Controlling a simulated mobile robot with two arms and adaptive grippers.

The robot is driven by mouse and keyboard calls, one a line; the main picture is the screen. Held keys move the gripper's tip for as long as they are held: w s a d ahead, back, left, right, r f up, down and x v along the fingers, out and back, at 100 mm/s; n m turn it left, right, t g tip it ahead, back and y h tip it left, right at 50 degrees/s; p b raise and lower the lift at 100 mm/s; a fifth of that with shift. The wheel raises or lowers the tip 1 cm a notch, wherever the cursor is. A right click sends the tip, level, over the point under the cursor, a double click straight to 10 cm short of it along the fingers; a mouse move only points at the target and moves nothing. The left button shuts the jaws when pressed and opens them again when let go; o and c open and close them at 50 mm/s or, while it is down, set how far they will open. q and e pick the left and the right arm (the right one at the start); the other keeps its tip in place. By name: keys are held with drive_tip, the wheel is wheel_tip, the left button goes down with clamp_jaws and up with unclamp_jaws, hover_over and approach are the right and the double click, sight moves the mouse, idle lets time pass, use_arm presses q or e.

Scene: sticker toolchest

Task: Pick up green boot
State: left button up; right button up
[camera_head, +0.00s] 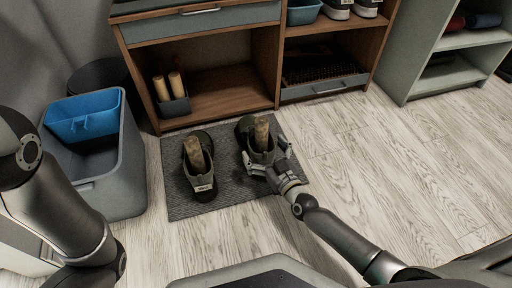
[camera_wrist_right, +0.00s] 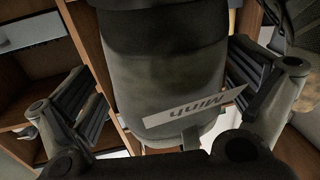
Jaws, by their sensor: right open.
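Two dark green boots, each with a tan shaft-like insert, stand on the grey mat (camera_head: 222,204). The left one (camera_head: 199,182) stands clear of any gripper. The right boot (camera_head: 243,128) is at my right gripper (camera_head: 267,157), which is open with its fingers on either side of the boot. In the right wrist view the boot (camera_wrist_right: 165,75) fills the middle between the two spread fingers of the right gripper (camera_wrist_right: 168,92). A pale label with lettering (camera_wrist_right: 195,107) shows on it. Contact with the fingers cannot be told. My left gripper is not seen.
A wooden shelf unit (camera_head: 278,62) stands behind the mat, with a holder (camera_head: 175,105) of tan-topped items inside. A grey bin (camera_head: 131,170) with a blue insert (camera_head: 83,117) is left of the mat. A pale green shelf (camera_head: 405,62) stands at right. The floor (camera_head: 385,160) at right is clear.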

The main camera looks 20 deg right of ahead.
drive_tip(key=shift+w+a, duration=0.15)
drive_tip(key=shift+w, duration=0.45)
drive_tip(key=shift+c, duration=0.3)
drive_tip(key=c, duration=1.7)
drive_tip(key=shift+r, duration=0.15)
drive_tip(key=shift+c, duration=0.6)
